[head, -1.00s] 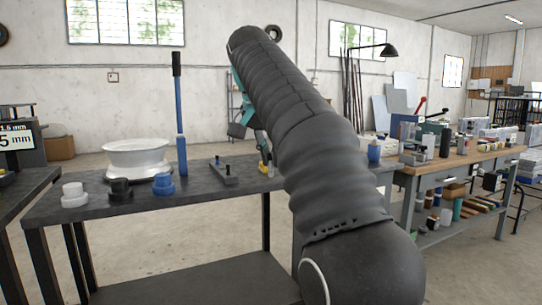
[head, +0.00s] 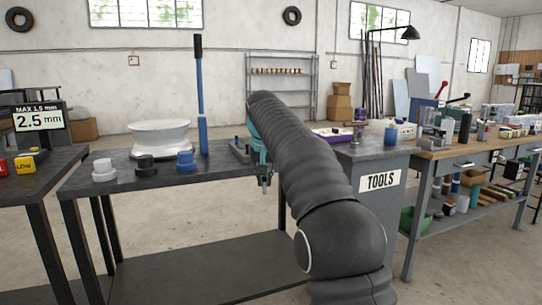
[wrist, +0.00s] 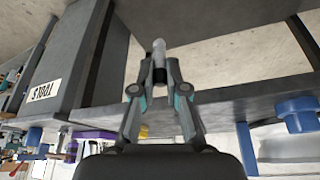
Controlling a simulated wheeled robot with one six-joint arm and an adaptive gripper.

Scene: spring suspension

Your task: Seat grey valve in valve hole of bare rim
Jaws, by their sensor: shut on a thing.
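The bare rim (head: 160,138) is white and lies flat on the dark workbench, left of my arm in the head view. Its valve hole cannot be made out. My gripper (head: 264,183) hangs pointing down by the bench's front edge, right of the rim and apart from it. In the wrist view my gripper (wrist: 159,75) is shut on the grey valve (wrist: 159,50), a small piece with a rounded, pale grey end sticking out beyond the fingertips. The valve's held part is mostly hidden by the fingers.
White, black and blue stepped pieces (head: 186,162) stand along the bench's front left. A tall blue post (head: 202,120) with a black top rises beside the rim. A grey TOOLS cabinet (head: 378,182) stands right of my arm. Open floor lies before the bench.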

